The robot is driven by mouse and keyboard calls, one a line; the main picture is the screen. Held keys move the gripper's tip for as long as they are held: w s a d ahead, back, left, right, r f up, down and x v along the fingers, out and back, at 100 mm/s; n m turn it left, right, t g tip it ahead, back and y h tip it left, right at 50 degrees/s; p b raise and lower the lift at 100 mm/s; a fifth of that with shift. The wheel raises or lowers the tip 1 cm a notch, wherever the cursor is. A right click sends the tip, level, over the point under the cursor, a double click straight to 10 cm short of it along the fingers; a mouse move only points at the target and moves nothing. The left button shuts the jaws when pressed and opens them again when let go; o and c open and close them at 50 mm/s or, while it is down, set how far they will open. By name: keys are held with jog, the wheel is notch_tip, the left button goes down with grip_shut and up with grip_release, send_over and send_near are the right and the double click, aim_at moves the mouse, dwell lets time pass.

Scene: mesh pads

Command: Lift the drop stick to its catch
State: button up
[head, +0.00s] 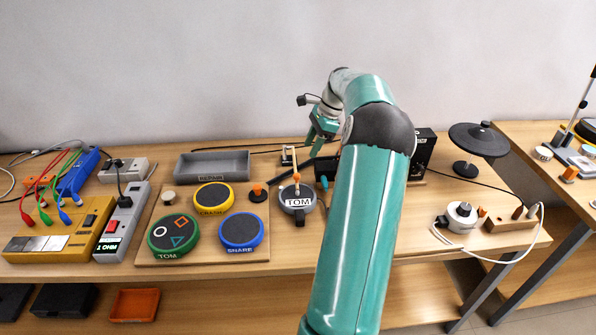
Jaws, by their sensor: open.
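The finger gap is hard to make out.
A board (202,256) carries green TOM, yellow and blue SNARE pads. A grey tray (213,166) is behind it. Cabled boxes (60,240) fill the left. A black disc on a stand (478,140) is at right. My arm hides the table's middle right.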

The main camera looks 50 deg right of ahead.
aim_at(298, 174)
jog(key=x, duration=1)
jog(key=shift+w+f, duration=0.1)
jog(key=shift+f, duration=0.2)
grip_shut()
